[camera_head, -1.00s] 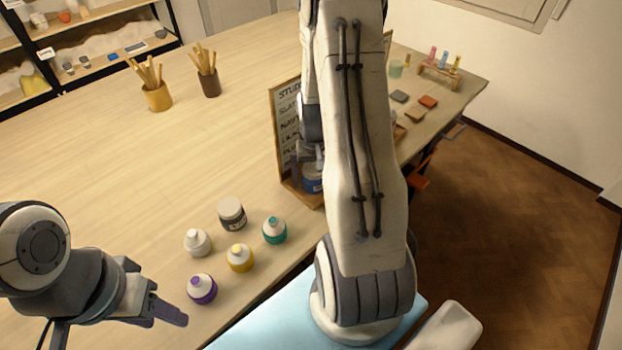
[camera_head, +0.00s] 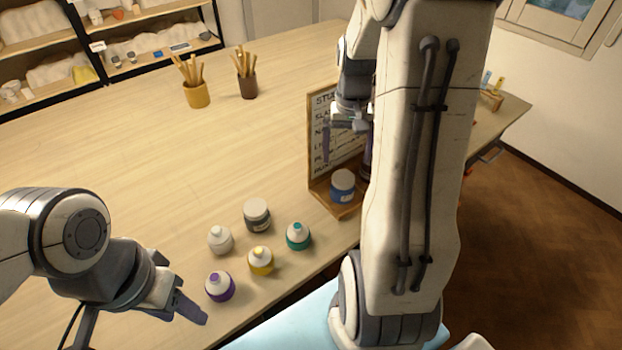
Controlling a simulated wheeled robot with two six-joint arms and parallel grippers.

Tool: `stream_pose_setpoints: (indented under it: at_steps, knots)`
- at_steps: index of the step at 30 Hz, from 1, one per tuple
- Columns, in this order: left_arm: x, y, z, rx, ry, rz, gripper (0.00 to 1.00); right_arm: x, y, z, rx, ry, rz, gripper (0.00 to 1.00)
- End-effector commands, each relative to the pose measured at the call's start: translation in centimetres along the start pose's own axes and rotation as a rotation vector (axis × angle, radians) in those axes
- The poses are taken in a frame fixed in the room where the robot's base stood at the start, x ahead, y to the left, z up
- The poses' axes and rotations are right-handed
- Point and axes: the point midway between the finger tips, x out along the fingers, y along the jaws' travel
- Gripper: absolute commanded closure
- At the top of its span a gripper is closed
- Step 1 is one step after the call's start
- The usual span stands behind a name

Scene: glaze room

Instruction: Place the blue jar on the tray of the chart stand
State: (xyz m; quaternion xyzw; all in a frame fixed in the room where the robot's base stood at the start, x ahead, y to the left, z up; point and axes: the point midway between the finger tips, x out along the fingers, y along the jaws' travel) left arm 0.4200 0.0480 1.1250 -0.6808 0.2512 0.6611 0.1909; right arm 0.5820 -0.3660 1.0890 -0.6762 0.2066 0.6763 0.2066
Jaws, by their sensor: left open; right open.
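The blue jar (camera_head: 342,187) with a pale lid stands upright on the wooden tray (camera_head: 347,211) of the chart stand (camera_head: 318,140). The stand's board carries handwritten lines, partly covered by my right arm. My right gripper (camera_head: 347,160) is open above and behind the jar, in front of the board, with its fingers pointing down and apart from the jar. My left gripper (camera_head: 186,312) is at the lower left, near the table's front edge, open and empty.
Several jars stand left of the stand: grey (camera_head: 257,216), white (camera_head: 220,240), yellow (camera_head: 261,261), purple (camera_head: 220,286) and teal (camera_head: 298,236). Two tool cups (camera_head: 197,95) (camera_head: 247,86) stand farther back. The left middle of the table is clear.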

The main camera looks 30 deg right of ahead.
Motion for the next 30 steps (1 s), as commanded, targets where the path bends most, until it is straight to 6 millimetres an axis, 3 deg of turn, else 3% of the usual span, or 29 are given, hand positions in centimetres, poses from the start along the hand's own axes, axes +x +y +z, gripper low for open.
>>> stream_pose_setpoints:
  at_steps: [5, 8, 10, 15, 18, 21, 24, 30]
  knots:
    - [0.0, 0.0, 0.0, 0.0, 0.0, 0.0, 0.5, -0.2, -0.6, 0.2, -0.018, 0.001, -0.001, 0.0]
    - [0.0, 0.0, 0.0, 0.0, 0.0, 0.0, 0.5, -0.8, -3.4, 1.5, -0.1, 0.006, -0.006, 0.0]
    - [0.0, 0.0, 0.0, 0.0, 0.0, 0.0, 0.5, -1.4, -6.5, 3.5, -0.203, 0.011, -0.013, 0.0]
    - [0.0, 0.0, 0.0, 0.0, 0.0, 0.0, 0.5, -2.9, -14.1, 11.9, -0.543, 0.018, -0.037, 0.0]
    - [0.0, 0.0, 0.0, 0.0, 0.0, 0.0, 0.5, -3.5, -16.6, 17.7, -0.746, 0.017, -0.054, 0.0]
    - [0.0, 0.0, 0.0, 0.0, 0.0, 0.0, 0.5, -3.7, -17.5, 22.9, -0.93, 0.014, -0.069, 0.0]
    - [0.0, 0.0, 0.0, 0.0, 0.0, 0.0, 0.5, -3.8, -17.4, 26.8, -1.074, 0.01, -0.083, 0.0]
    - [0.0, 0.0, 0.0, 0.0, 0.0, 0.0, 0.5, -3.7, -17.4, 30.9, -1.218, 0.003, -0.095, 0.0]
